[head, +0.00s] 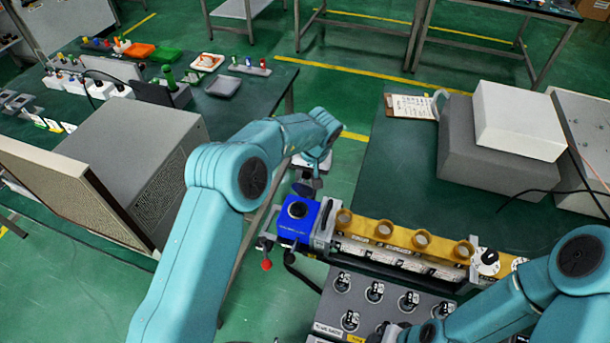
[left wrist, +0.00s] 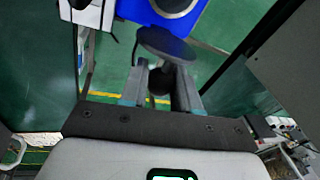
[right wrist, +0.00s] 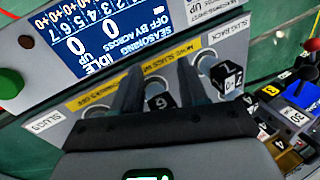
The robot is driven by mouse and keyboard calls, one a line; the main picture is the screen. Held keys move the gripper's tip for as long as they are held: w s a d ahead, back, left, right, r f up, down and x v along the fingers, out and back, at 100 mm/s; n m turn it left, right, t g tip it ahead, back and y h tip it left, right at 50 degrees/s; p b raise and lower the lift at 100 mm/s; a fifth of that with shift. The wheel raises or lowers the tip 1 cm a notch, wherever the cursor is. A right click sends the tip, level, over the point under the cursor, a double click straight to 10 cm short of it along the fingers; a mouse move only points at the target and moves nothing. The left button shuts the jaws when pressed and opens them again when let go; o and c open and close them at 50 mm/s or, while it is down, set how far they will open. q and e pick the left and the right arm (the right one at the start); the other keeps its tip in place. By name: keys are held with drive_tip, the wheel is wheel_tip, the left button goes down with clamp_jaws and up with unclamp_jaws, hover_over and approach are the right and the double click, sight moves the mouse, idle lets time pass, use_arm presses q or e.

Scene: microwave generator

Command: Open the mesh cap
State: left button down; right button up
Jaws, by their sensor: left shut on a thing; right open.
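My left gripper (left wrist: 160,80) is shut on the dark stem of a round, dark disc-shaped cap (left wrist: 166,45). The cap also shows in the head view (head: 307,187), at the back edge of the blue box (head: 297,231). In the left wrist view the cap is apart from the round grey-rimmed top fitting (left wrist: 175,5) of the blue box. I cannot make out any mesh on the cap. My right gripper (right wrist: 157,78) is open, with its fingers over a panel and a black cube knob (right wrist: 160,102) seen between them.
Brass-coloured cups (head: 383,230) stand in a row right of the blue box. A grey panel with several knobs (head: 375,291) lies in front. A lit display (right wrist: 100,35) shows "IDLE". A red ball-ended lever (head: 266,265) sticks out left of the box. Grey and white boxes (head: 520,120) stand at the right.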

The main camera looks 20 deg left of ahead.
use_arm(q)
drive_tip(key=shift+w, duration=0.15)
idle(0.4)
drive_tip(key=c, duration=0.9)
unclamp_jaws()
drive_tip(key=shift+o, duration=0.2)
drive_tip(key=shift+d, duration=0.1)
use_arm(e)
drive_tip(key=shift+f+b, duration=0.55)
use_arm(q)
drive_tip(key=v, duration=1.6)
drive_tip(key=shift+r+p, duration=0.25)
drive_tip(key=shift+p, duration=0.1)
use_arm(e)
drive_tip(key=shift+r, duration=0.35)
use_arm(q)
drive_tip(key=shift+w, duration=0.15)
use_arm(e)
drive_tip(key=shift+s, duration=0.1)
